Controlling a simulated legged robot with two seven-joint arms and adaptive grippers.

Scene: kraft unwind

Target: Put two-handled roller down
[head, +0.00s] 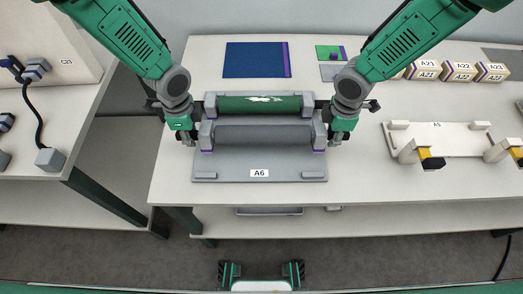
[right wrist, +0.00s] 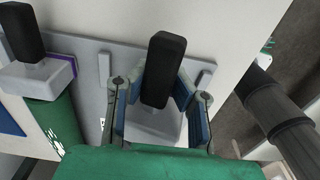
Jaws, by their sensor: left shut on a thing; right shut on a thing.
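The two-handled roller, a dark grey cylinder (head: 262,136), lies level between end blocks above the grey stand labelled A6 (head: 220,174). My left gripper (head: 187,138) is at its left end and shut on the left handle, which the gripper hides. My right gripper (head: 338,138) is at its right end. In the right wrist view the fingers of my right gripper (right wrist: 160,98) close around an upright black handle (right wrist: 164,70) over a grey block. Whether the roller touches the stand cannot be told.
A green roller (head: 235,105) with a white mark lies just behind the grey one. A blue mat (head: 253,60) lies at the back. A pale fixture labelled A5 (head: 450,140) and labelled boxes (head: 457,71) are on the right. The table between the stand and the fixture is clear.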

